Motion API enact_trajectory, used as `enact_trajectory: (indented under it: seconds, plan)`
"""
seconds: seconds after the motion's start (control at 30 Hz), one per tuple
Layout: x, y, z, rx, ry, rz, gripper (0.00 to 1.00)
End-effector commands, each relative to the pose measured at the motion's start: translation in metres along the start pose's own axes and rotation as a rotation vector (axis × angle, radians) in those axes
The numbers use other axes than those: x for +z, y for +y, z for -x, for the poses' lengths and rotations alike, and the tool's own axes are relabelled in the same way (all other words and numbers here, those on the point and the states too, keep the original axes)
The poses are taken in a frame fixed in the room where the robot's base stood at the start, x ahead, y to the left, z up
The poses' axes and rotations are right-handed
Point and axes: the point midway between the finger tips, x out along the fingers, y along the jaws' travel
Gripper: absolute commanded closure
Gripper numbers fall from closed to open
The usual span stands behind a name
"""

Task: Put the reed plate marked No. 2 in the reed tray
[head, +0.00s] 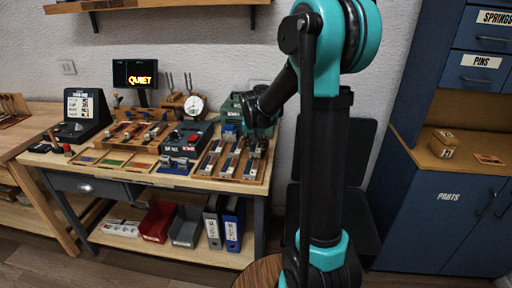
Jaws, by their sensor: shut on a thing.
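My gripper (258,134) is over the back right of the workbench, pointing down, with its fingertips dark and small in the head view. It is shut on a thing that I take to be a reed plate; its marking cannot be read. Just below and in front of it is a wooden tray (208,172) with several slim grey pieces standing in slots, which look like reed plates. Another wooden tray (101,141) with small parts stands left of the middle. I cannot tell for sure which tray is the reed tray, and no No. 2 mark is legible.
A dark green device (187,139) stands between the trays, with a blue-and-white block before it. A blue PARTS cabinet (449,205) is at right.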

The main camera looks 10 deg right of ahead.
Motion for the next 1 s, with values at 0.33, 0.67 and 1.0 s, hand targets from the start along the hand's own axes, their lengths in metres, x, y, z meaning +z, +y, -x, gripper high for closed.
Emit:
enact_trajectory:
  seconds: [0.33,0.67,1.0]
  plan:
    - [0.0034,0.0001,-0.0077,0.000,0.000,0.000,0.90]
    - [0.0040,0.0001,-0.0094,0.000,0.000,0.000,0.37]
    - [0.0033,0.0001,-0.0052,0.000,0.000,0.000,0.37]
